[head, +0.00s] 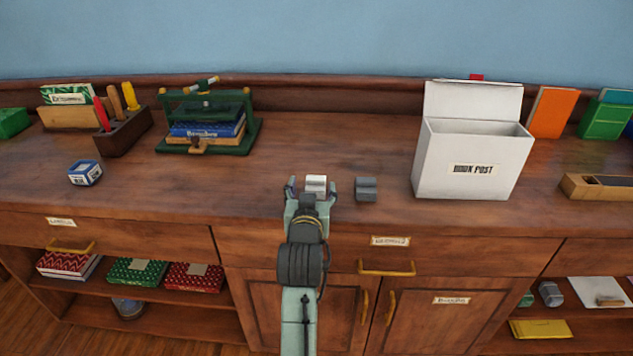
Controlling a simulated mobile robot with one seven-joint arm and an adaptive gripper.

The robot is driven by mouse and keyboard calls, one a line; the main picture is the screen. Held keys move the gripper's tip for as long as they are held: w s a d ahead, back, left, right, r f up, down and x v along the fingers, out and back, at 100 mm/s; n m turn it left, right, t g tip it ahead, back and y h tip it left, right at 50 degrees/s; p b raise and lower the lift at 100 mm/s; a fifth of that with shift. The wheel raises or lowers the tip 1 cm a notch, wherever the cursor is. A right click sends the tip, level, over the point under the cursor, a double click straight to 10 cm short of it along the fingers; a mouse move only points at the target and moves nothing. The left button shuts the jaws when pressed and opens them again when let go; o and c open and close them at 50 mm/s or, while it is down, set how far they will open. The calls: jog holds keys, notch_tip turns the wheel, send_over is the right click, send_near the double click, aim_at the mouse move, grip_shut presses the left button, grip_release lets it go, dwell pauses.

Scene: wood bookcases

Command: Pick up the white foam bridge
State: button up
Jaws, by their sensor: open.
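The white foam bridge (316,184) is a small pale block on the wooden counter, near its front edge. My gripper (312,189) is open, with its fingers to the left and right of the white block. I cannot tell whether the fingers touch it. The lower part of the block is hidden behind my gripper and wrist. A similar grey block (366,188) sits on the counter just to the right, apart from my gripper.
A white open box (468,160) labelled "BOOK POST" stands on the right. A green book press (208,122), a wooden tool holder (122,132) and a small blue-white box (85,173) stand on the left. The counter (330,140) behind the blocks is clear.

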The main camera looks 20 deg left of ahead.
aim_at(316, 178)
jog(key=p+x, duration=0.1)
jog(key=x, duration=0.1)
jog(key=p+x, duration=0.1)
jog(key=x, duration=0.1)
jog(key=shift+w+d+r, duration=0.15)
jog(key=shift+w+d, duration=0.05)
jog(key=shift+w, duration=0.05)
jog(key=shift+w+a, duration=0.1)
jog(key=shift+w, duration=0.4)
jog(key=shift+c, duration=0.5)
jog(key=c, duration=0.8)
